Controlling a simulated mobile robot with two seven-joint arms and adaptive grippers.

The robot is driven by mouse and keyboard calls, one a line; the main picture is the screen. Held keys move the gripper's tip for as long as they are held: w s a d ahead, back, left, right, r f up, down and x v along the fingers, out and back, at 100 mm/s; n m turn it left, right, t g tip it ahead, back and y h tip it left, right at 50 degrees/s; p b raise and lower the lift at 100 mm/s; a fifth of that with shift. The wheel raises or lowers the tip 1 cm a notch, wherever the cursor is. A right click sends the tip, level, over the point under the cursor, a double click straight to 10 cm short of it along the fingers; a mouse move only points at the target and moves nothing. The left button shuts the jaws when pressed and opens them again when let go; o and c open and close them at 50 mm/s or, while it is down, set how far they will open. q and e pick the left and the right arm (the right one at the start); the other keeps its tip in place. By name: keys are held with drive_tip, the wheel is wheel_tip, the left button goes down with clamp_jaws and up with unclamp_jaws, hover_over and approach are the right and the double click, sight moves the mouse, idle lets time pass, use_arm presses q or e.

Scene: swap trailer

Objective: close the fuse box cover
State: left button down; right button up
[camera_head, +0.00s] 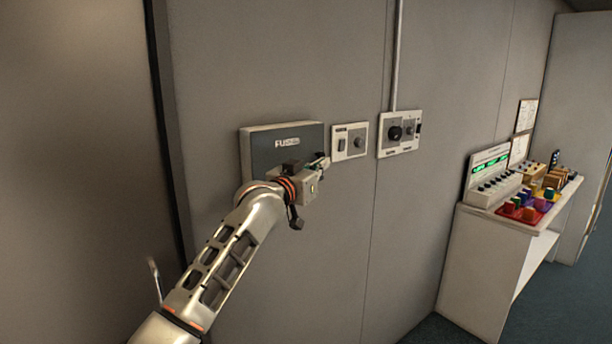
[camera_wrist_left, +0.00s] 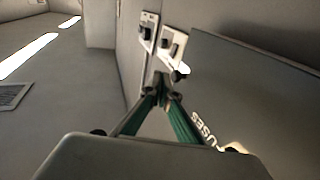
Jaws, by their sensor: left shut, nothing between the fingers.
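The fuse box (camera_head: 280,127) is a pale, shallow box on the wall, near the middle of the head view. Its dark grey cover (camera_head: 266,152) lies over its front with white "FUSES" lettering. I cannot tell whether the cover is fully flush. My left gripper (camera_head: 322,162) is in front of the cover's lower right part and hides some of it. The left wrist view shows the cover (camera_wrist_left: 250,95) on the right, beside the gripper's fingers (camera_wrist_left: 163,90), whose tips are together with nothing between them. Contact with the cover is unclear. My right gripper is not in view.
A small switch plate (camera_head: 350,142) is just right of the fuse box. A larger knob panel (camera_head: 399,134) with a conduit above is further right. A console desk (camera_head: 485,260) with coloured blocks and a green display stands at the right. A dark vertical edge (camera_head: 165,120) is at left.

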use_arm(q)
drive_tip(key=v, duration=0.6)
drive_tip(key=s+a+f+n+y, duration=0.15)
drive_tip(key=s+a+f, duration=0.3)
drive_tip(key=f, duration=0.85)
drive_tip(key=s+a+f+n+g+y, duration=0.15)
drive_tip(key=s+a+f, duration=0.35)
drive_tip(key=f, duration=0.7)
drive_tip(key=s+a+f+n+y, duration=0.1)
drive_tip(key=s+a+f+y, duration=0.35)
drive_tip(key=f, duration=0.85)
drive_tip(key=s+a+f+g, duration=0.1)
drive_tip(key=s+a+f, duration=0.4)
drive_tip(key=s+f, duration=0.2)
drive_tip(key=s+a+f+g+y, duration=0.1)
drive_tip(key=s+a+f, duration=0.4)
drive_tip(key=s, duration=0.7)
drive_tip(key=s+a+f+g, duration=0.1)
drive_tip(key=s+a+f, duration=0.5)
drive_tip(key=s+f, duration=0.3)
drive_tip(key=shift+s+f+m, duration=0.15)
drive_tip(key=shift+s+m, duration=0.25)
drive_tip(key=shift+s, duration=0.35)
drive_tip(key=shift+y, duration=0.25)
